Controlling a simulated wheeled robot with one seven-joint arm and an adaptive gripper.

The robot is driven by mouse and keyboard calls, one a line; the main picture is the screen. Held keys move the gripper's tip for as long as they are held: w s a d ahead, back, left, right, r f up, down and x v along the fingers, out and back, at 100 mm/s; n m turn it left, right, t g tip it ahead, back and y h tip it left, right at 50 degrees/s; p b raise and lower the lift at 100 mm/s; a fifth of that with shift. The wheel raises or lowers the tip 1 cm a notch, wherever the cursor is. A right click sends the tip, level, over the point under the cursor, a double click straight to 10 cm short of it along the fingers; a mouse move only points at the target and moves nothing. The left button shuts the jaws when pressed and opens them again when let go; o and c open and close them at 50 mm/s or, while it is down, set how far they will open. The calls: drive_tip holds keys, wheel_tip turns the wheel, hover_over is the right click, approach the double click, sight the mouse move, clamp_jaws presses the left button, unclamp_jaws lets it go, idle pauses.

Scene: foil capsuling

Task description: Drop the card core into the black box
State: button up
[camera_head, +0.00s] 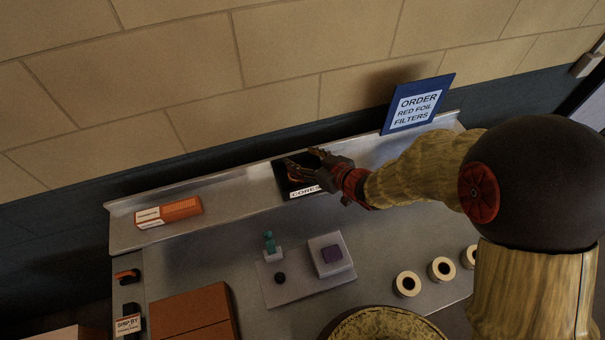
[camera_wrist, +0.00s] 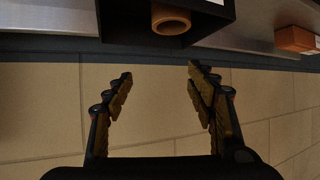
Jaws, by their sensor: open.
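The black box (camera_head: 281,178), with a white label reading CORES, stands on the raised back shelf. In the wrist view the box (camera_wrist: 122,27) is at the top. The tan card core (camera_wrist: 170,20), a short hollow tube, shows within the box's outline there, one round end towards the camera. My gripper (camera_head: 303,160) is over the box in the head view and partly covers it. In the wrist view my gripper (camera_wrist: 160,82) has its two fingers wide apart with nothing between them. The core is apart from the fingertips.
An orange carton (camera_head: 168,212) lies on the shelf to the left. A blue order sign (camera_head: 418,103) stands to the right, near my arm. On the bench below are a grey fixture plate (camera_head: 290,291), several pale rolls (camera_head: 407,284) and a brown box (camera_head: 194,317). The wall is close behind.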

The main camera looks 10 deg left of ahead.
drive_tip(key=shift+d, duration=0.1)
drive_tip(key=v, duration=1.1)
drive_tip(key=shift+s+d+r, duration=0.15)
drive_tip(key=shift+s+d, duration=0.1)
drive_tip(key=shift+d, duration=0.05)
